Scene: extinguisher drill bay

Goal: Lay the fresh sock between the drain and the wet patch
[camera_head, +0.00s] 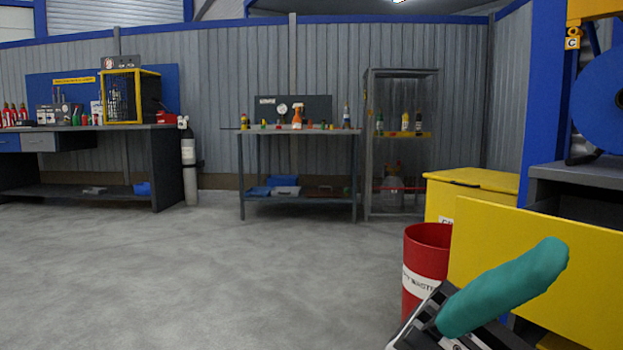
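A teal sock (508,285), a thick rounded roll, is at the lower right, tilted up to the right. My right gripper (445,322) is at its lower left end at the bottom edge of the view and appears shut on it, holding it in the air. The sock and the picture edge hide part of the fingers. My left gripper is not in view. I see no drain and no wet patch in this view.
A red waste bin (424,262) and a yellow panel (590,270) stand close behind the sock, with a yellow lidded box (472,180) beyond. A workbench (150,170), a small table (298,134) and a shelf rack (400,140) line the back wall. The grey floor (220,270) is clear.

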